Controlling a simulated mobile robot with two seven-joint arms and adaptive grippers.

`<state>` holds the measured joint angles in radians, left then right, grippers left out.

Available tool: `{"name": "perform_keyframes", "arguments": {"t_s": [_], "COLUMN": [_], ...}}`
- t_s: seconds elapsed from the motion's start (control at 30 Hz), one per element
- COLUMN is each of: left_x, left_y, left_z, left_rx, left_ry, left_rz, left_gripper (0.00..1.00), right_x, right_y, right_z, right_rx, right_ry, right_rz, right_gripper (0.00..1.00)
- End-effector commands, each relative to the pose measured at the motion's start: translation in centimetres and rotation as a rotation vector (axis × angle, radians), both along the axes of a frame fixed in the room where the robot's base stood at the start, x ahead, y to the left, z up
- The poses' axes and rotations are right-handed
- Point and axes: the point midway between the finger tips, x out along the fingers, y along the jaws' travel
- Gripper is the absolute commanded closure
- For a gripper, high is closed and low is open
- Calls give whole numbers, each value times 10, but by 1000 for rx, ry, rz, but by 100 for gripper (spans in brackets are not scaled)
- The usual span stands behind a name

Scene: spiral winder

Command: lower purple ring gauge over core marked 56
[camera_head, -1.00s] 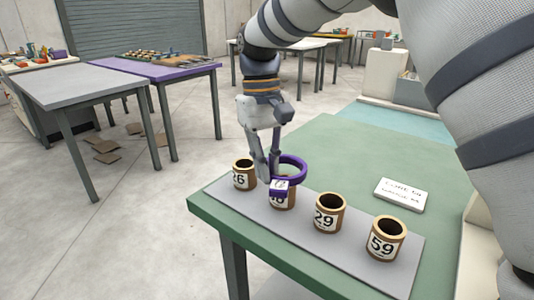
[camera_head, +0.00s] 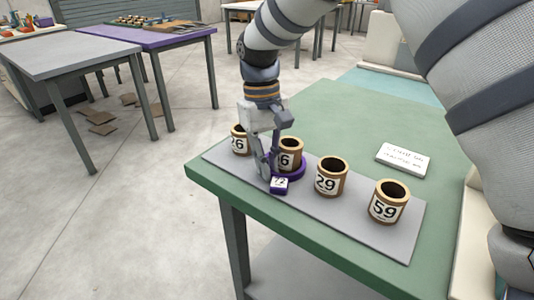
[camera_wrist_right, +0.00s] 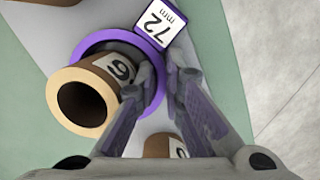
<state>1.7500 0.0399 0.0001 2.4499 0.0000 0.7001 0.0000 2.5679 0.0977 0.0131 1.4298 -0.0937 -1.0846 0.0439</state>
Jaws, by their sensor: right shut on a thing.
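The purple ring gauge (camera_head: 299,173) sits low around the core (camera_head: 291,152) whose visible digit is 6; the rest of its number is hidden by my gripper. In the wrist view the ring (camera_wrist_right: 92,40) encircles this brown core (camera_wrist_right: 83,98), with a gap on one side. The ring's square tag (camera_head: 279,185) reads 72 mm in the wrist view (camera_wrist_right: 160,22). My right gripper (camera_head: 268,168) points down beside the core, shut on the ring near its tag. My left gripper is not in view.
Cores marked 29 (camera_head: 331,177) and 59 (camera_head: 389,202) stand to the right on the grey mat (camera_head: 345,222). Another core ending in 6 (camera_head: 240,140) stands close to the left. A white sign (camera_head: 402,159) lies on the green table (camera_head: 345,120).

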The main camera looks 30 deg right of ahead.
Motion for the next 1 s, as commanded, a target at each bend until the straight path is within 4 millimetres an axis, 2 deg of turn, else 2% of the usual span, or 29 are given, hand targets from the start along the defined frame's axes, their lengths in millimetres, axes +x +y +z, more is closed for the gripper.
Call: {"name": "perform_keyframes", "arguments": {"t_s": [0.23,0.27,0.3,0.37,0.67,0.77,1.0], "left_x": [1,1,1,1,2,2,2], "left_y": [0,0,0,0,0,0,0], "left_z": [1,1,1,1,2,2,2], "left_rx": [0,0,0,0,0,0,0], "left_ry": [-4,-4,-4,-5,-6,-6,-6], "left_rz": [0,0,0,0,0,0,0], "left_gripper": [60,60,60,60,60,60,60], "right_x": [0,1,1,1,1,4,14], "right_y": [0,0,0,0,0,0,0], "right_z": [3,3,3,4,6,20,85], "right_rx": [0,0,0,0,0,-1,-1], "right_ry": [-5,-6,-7,-7,-9,-13,-14], "right_rz": [0,0,0,1,0,0,0], "right_gripper": [100,86,77,67,67,67,67]}}
